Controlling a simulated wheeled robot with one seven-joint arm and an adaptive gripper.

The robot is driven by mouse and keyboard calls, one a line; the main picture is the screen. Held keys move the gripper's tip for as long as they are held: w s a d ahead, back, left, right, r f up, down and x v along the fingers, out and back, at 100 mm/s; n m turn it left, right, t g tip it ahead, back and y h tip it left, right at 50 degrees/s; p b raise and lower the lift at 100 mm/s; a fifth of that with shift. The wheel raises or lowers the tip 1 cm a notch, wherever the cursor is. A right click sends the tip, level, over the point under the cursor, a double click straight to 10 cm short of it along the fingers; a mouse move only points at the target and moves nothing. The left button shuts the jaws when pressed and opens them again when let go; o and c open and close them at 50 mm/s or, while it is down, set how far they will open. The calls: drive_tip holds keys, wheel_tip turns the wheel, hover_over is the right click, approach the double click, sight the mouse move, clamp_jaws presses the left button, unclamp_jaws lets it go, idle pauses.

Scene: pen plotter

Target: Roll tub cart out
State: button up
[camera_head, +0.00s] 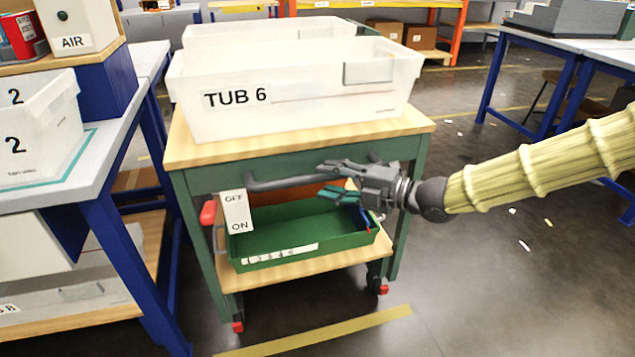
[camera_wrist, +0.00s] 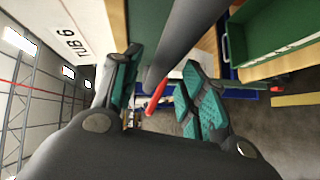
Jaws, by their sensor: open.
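The cart (camera_head: 290,150) has a wooden top and a green frame. A white tub marked TUB 6 (camera_head: 300,95) stands on it, with another white tub behind. A grey bar handle (camera_head: 285,182) runs along the cart's front edge; it also crosses the wrist view (camera_wrist: 185,40). My gripper (camera_head: 324,180) is at the right part of the handle. In the wrist view its teal-padded fingers (camera_wrist: 160,65) are open, with the bar passing between them. Whether either pad touches the bar I cannot tell. An OFF/ON plate (camera_head: 237,212) and a red lever (camera_head: 208,213) sit at the cart's left front.
A green bin (camera_head: 310,235) lies on the cart's lower shelf. A blue-legged bench (camera_head: 120,215) stands close on the left. A yellow floor line (camera_head: 320,333) runs in front of the cart. Open floor lies in front and to the right, with small scraps (camera_head: 524,245).

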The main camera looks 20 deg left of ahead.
sight(324, 179)
drive_tip(key=shift+b+x, duration=0.35)
drive_tip(key=shift+x, duration=1.55)
clamp_jaws()
